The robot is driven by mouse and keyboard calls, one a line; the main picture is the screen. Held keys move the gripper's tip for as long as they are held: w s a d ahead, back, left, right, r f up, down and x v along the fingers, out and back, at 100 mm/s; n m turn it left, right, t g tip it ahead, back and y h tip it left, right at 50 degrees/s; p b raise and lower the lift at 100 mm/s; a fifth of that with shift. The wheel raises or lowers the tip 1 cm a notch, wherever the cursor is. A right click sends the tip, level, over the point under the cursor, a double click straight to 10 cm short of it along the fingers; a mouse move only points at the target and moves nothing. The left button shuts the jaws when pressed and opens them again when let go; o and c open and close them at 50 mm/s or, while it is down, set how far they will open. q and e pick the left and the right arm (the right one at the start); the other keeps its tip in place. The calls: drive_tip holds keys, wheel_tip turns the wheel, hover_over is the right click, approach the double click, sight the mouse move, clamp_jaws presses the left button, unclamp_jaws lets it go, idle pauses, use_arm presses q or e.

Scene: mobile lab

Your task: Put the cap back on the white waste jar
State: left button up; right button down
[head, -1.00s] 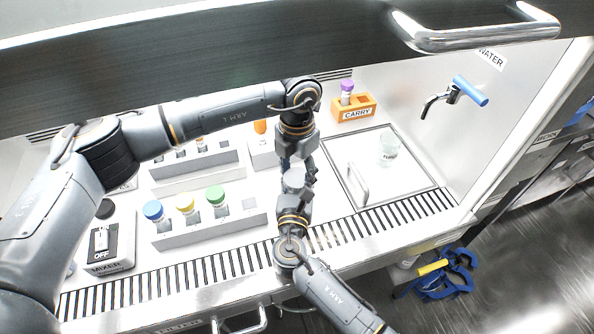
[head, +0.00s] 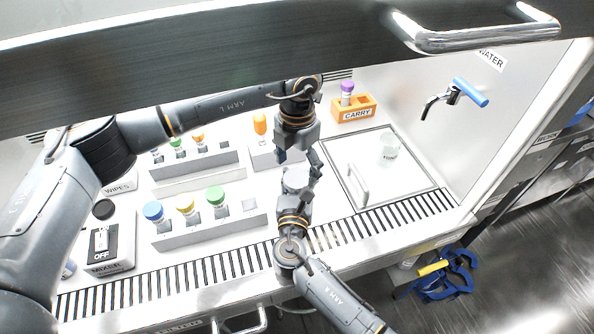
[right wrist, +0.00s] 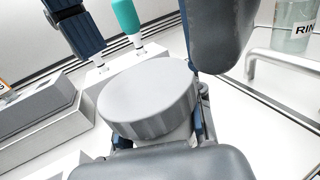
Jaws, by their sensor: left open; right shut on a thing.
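Most of the jar is hidden by the cap and my right gripper.
A rack (head: 215,234) with blue, yellow and green-capped vials stands at left, beside the mixer (head: 108,255). A rinse beaker (head: 388,150) stands on the sink cover at right. The orange carry holder (head: 354,109) is behind. The raised sash (head: 200,55) hangs above.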

sight(297, 192)
use_arm(q)
wheel_tip(297, 192, up, 2)
drive_tip(key=shift+r, duration=0.1)
drive_tip(key=shift+c, duration=0.3)
drive_tip(key=shift+r+n, duration=1.6)
drive_tip(key=shift+r, duration=0.1)
drive_tip(key=shift+f, duration=4.05)
